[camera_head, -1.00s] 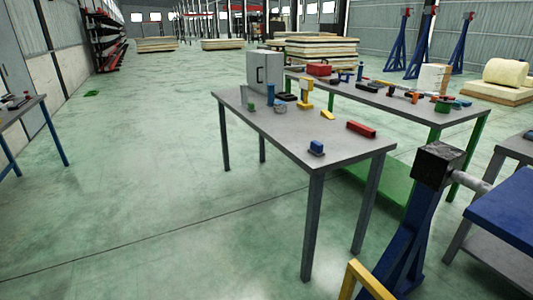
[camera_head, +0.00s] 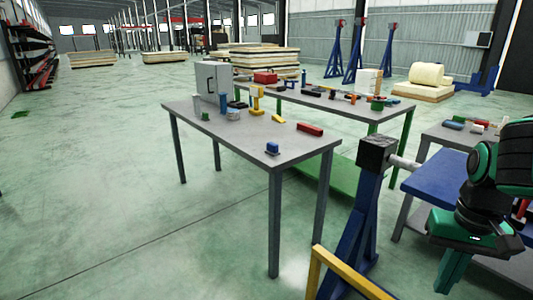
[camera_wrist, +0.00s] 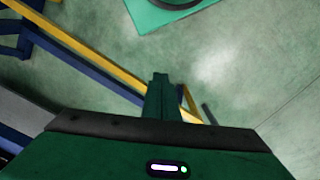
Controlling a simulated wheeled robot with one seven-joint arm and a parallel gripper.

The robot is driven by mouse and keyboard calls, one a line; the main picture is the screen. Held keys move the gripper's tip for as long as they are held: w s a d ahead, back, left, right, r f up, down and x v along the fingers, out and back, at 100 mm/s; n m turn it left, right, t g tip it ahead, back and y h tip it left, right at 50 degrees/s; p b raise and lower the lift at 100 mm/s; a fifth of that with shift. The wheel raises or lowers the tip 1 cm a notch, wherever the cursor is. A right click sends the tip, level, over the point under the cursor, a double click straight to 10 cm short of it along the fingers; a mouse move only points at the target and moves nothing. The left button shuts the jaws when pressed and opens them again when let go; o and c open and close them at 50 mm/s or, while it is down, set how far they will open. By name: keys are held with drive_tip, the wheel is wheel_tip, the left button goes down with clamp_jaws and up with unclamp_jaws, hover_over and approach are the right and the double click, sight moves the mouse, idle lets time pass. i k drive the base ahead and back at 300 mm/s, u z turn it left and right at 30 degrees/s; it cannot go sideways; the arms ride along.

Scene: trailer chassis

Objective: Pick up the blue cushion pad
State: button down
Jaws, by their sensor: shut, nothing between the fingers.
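A small blue block with a dark base (camera_head: 272,148) sits near the front edge of the grey table (camera_head: 240,137). It may be the cushion pad, but it is too small to tell. My gripper (camera_head: 446,284) is at the lower right of the head view, well apart from that table and pointing down. In the wrist view, its green fingers (camera_wrist: 160,80) are together with nothing between them. The blue block does not show in the wrist view.
A dark-topped blue stand (camera_head: 378,150) and a yellow rail (camera_head: 345,272) lie between my arm and the grey table. A blue-topped surface (camera_head: 432,183) is beside my arm. A red block (camera_head: 310,129) and tools share the table.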

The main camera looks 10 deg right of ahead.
sight(272, 148)
drive_tip(key=k, duration=1)
drive_tip(key=u, duration=0.85)
drive_tip(key=i, duration=1.2)
drive_tip(key=u, duration=0.4)
drive_tip(key=i, duration=1.15)
drive_tip(key=z, duration=0.45)
drive_tip(key=i, duration=1.05)
drive_tip(key=z, duration=1.2)
drive_tip(key=i, duration=0.75)
drive_tip(key=z, duration=0.45)
